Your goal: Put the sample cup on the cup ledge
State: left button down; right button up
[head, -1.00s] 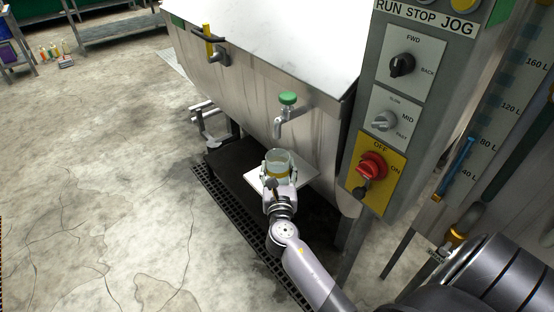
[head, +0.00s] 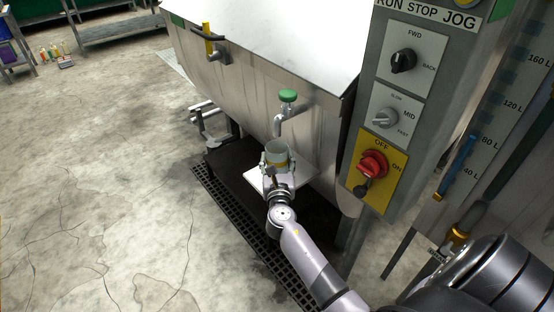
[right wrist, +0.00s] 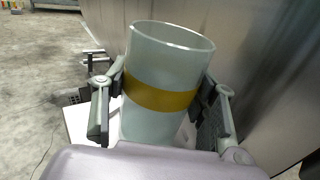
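The sample cup (head: 277,155) is a pale, translucent open cylinder with a yellow band, which shows clearly in the right wrist view (right wrist: 165,85). My right gripper (head: 278,166) is shut on it, with one finger on each side, also seen in the right wrist view (right wrist: 163,108). The cup is upright or nearly so. The cup ledge (head: 303,177) is a white plate under the tap; part of it shows behind the cup in the right wrist view (right wrist: 77,122). The cup is over the ledge in the head view; its base is hidden, so I cannot tell whether they touch. My left gripper is out of view.
A tap with a green knob (head: 288,96) sticks out from the steel drum tank (head: 240,95) just above and behind the cup. A control panel (head: 392,120) stands to the right. A floor grate (head: 235,215) runs in front. Open floor lies left.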

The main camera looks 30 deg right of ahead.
jog(key=o, duration=0.4)
jog(key=shift+r, duration=0.1)
